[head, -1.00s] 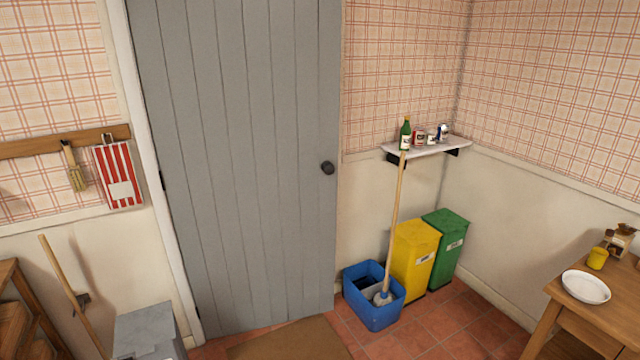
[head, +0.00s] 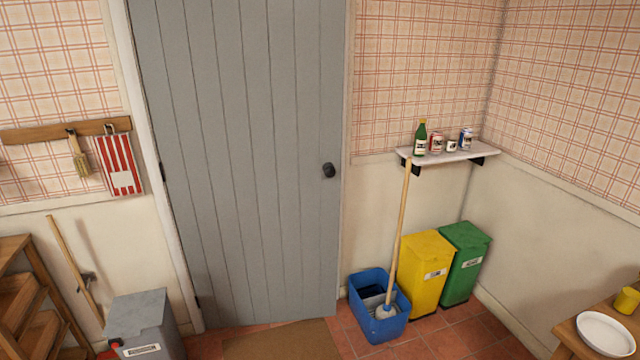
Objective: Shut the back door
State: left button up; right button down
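The back door (head: 245,170) is a tall grey plank door filling the middle of the head view. Its hinges are on the left edge, and a dark round knob (head: 329,170) is near the right edge. The door's free right edge seems to stand slightly into the room and covers most of the right frame, so it looks a little ajar; the gap behind it is hidden. The white left frame (head: 140,130) shows fully. Neither of my grippers is in view.
A brown mat (head: 285,343) lies before the door. A blue bucket with a mop (head: 378,322), a yellow bin (head: 424,270) and a green bin (head: 466,260) stand right. A grey bin (head: 143,322) and wooden rack (head: 30,290) are left; a table (head: 570,335) is front right.

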aim_at(206, 70)
jog(key=i+l, duration=0.35)
jog(key=l, duration=0.15)
jog(key=i+l, duration=0.35)
jog(key=l, duration=0.15)
jog(key=i+j+u, duration=0.1)
jog(key=i, duration=0.6)
jog(key=i+j, duration=0.15)
jog(key=i, duration=0.6)
jog(key=k+j+u, duration=0.05)
